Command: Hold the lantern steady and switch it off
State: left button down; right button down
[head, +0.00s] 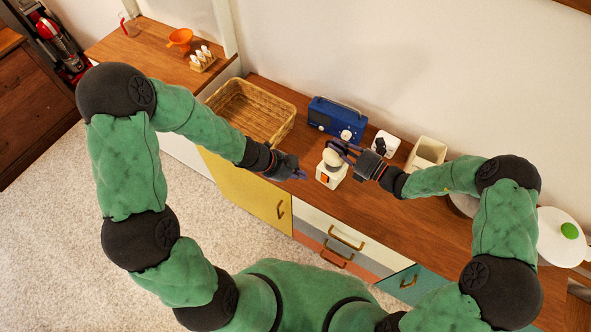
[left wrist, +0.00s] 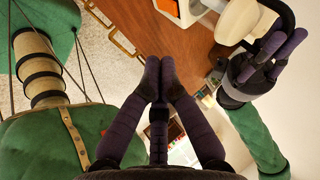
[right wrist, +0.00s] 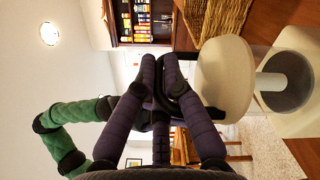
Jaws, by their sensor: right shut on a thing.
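The lantern (head: 329,176) is a small cream body with a rounded cap and an orange patch low on its front. It stands upright on the wooden counter. My right gripper (head: 345,150) is at its upper right, shut on what looks like its dark handle; in the right wrist view the fingers (right wrist: 161,62) lie beside the cream cap (right wrist: 224,78). My left gripper (head: 303,174) is just left of the lantern, apart from it. In the left wrist view its fingers (left wrist: 160,68) are together with nothing between them, and the lantern (left wrist: 240,22) is at upper right.
A blue radio (head: 337,119) stands behind the lantern. A wicker basket (head: 252,110) is at the left, a white socket-like block (head: 385,143) and a cream container (head: 427,153) at the right. The counter's front edge lies close before the lantern, above drawers (head: 345,241).

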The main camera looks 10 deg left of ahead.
pick_arm(q)
jog(key=shift+w+v, duration=0.2)
jog(key=shift+v, duration=1)
jog(key=shift+d+r, duration=0.1)
jog(key=shift+r, duration=0.05)
pick_arm(e)
jog(key=c, duration=1.3)
grip_release()
jog(key=shift+o, duration=0.2)
jog(key=v, duration=1.2)
pick_arm(q)
jog(key=shift+d, duration=0.1)
